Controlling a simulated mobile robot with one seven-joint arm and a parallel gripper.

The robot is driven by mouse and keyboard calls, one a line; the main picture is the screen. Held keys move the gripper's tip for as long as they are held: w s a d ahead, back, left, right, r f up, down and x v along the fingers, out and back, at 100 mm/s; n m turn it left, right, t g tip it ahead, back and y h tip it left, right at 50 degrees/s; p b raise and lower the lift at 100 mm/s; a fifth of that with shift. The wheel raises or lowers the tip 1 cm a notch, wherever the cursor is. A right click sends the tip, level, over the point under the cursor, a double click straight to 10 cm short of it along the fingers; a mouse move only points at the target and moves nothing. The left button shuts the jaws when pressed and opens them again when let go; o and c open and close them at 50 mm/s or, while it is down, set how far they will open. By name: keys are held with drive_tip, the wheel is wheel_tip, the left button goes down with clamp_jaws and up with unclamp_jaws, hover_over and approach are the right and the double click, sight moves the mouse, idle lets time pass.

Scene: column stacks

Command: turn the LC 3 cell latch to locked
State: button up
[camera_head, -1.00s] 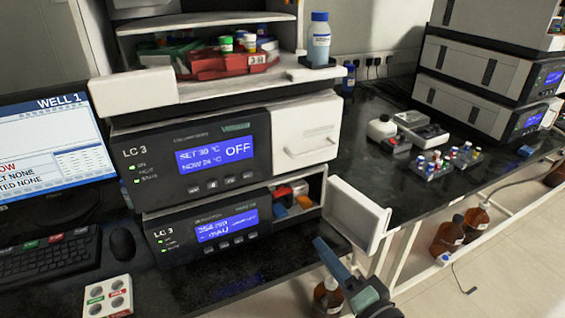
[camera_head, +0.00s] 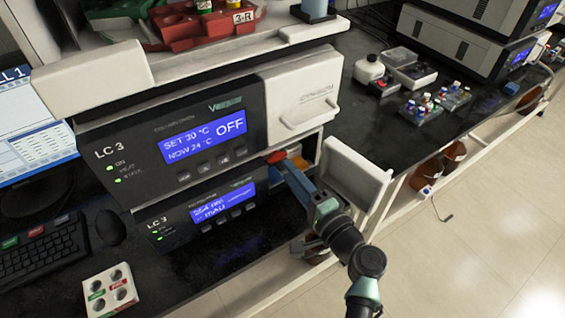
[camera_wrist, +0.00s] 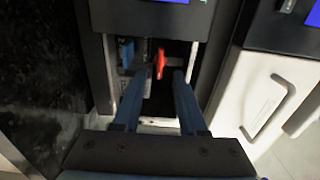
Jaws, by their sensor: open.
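The lower LC 3 unit (camera_head: 195,212) has an open bay at its right end. In the wrist view a small red lever, seemingly the cell latch (camera_wrist: 161,63), stands inside this bay, its long side upright in that picture. My gripper (camera_wrist: 160,80) is open, with one blue finger on each side of the red lever and a gap to each. In the head view my gripper (camera_head: 282,168) reaches into the bay, and a bit of red (camera_head: 275,157) shows at its tips. My fingers hide most of the bay there. I cannot read any locked mark.
The bay's white door (camera_head: 356,172) hangs open right of my gripper. Vial racks (camera_head: 435,105) stand farther right.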

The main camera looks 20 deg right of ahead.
sight(279, 160)
drive_tip(key=shift+x, duration=2)
clamp_jaws()
